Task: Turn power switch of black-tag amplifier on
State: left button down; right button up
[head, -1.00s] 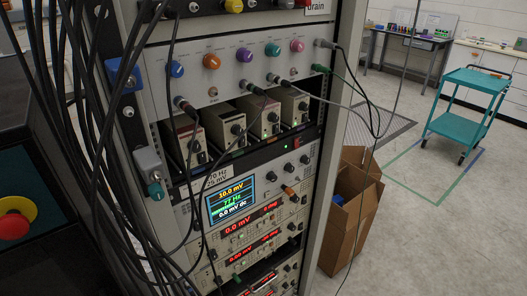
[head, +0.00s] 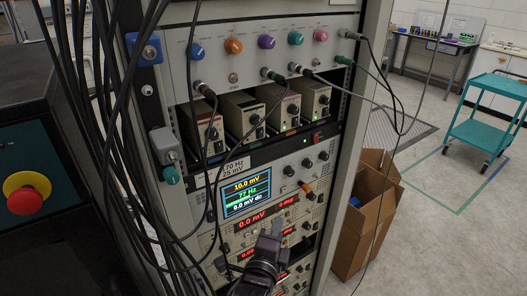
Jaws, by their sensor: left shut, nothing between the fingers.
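A row of several beige amplifier modules sits in a rack shelf, among them the leftmost module (head: 201,128), the second module (head: 240,115), the third module (head: 279,106) and the rightmost module (head: 311,98). Each has a dark knob on its front. Their tags and switches are too small to read, so I cannot tell which is the black-tag amplifier. My left gripper (head: 273,228) is shut and empty, in front of the lower instruments and well below the modules. It hides part of the red-digit displays. My right gripper is not in view.
Black cables (head: 105,130) hang down the rack's left side, and some cross the leftmost module. A lit screen (head: 246,194) is below the modules. A cardboard box (head: 365,222) stands right of the rack. A red emergency button (head: 26,199) is at far left.

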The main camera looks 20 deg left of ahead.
pick_arm(q)
jog(key=s+a+r+t, duration=0.1)
jog(key=s+r, duration=0.1)
jog(key=r, duration=0.5)
jog(key=s+r+m+t+y, duration=0.1)
jog(key=s+r, duration=0.1)
jog(key=r, duration=0.6)
jog(key=shift+s+a+t+y+b, duration=0.3)
jog(key=shift+s+a+t+b, duration=0.05)
jog(key=shift+s+a+t, duration=0.05)
jog(key=p, duration=0.3)
send_near(260, 134)
jog(key=w+d, duration=0.4)
jog(key=w+a+r, duration=0.1)
jog(key=w+a+r+p, duration=0.1)
jog(key=shift+w+a, duration=0.15)
jog(key=shift+a, duration=0.1)
jog(key=shift+w+a, duration=0.2)
jog(key=shift+a, duration=0.25)
jog(key=shift+d, duration=0.1)
